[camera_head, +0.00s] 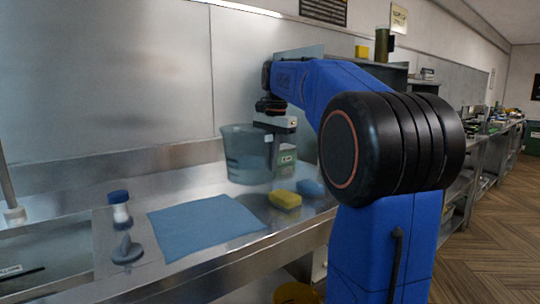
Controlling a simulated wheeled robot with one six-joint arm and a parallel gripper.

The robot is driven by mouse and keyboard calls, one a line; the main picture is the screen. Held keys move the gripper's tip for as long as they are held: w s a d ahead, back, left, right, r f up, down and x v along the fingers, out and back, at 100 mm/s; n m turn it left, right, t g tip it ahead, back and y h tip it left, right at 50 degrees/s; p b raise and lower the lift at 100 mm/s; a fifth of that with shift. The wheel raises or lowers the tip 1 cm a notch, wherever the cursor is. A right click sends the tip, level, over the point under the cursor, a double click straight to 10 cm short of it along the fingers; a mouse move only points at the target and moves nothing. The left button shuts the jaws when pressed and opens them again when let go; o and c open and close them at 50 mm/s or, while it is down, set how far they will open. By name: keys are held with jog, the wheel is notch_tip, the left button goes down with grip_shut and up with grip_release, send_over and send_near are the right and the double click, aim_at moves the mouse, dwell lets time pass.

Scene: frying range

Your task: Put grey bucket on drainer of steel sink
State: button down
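The grey bucket (241,158), blue-grey and upright, is at the back of the steel counter, against the wall panel. Its base appears to be at the counter surface. My gripper (271,158) points down at the bucket's right side, with a finger overlapping its wall. I cannot tell whether it grips the rim, and the finger gap is not clear. The steel sink (45,262) is at the lower left, its basin partly cut off by the picture edge. Flat steel lies to the right of the basin, but I cannot tell where the drainer ends.
A blue cloth (205,226) lies flat on the counter. A blue-capped white shaker (119,208) and a grey stopper-like object (127,250) stand left of it. A yellow sponge (285,200) and a blue item (311,187) lie right. A tap (12,205) stands far left.

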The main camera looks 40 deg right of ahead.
aim_at(272, 174)
jog(key=shift+f, duration=2.05)
jog(key=shift+f, duration=0.1)
jog(key=c, duration=2)
grip_release()
jog(key=shift+f, duration=0.1)
jog(key=r, duration=0.8)
jog(key=s+r, duration=0.1)
jog(key=r, duration=0.3)
jog(key=shift+s+d+r, duration=0.1)
jog(key=shift+d+r, duration=0.05)
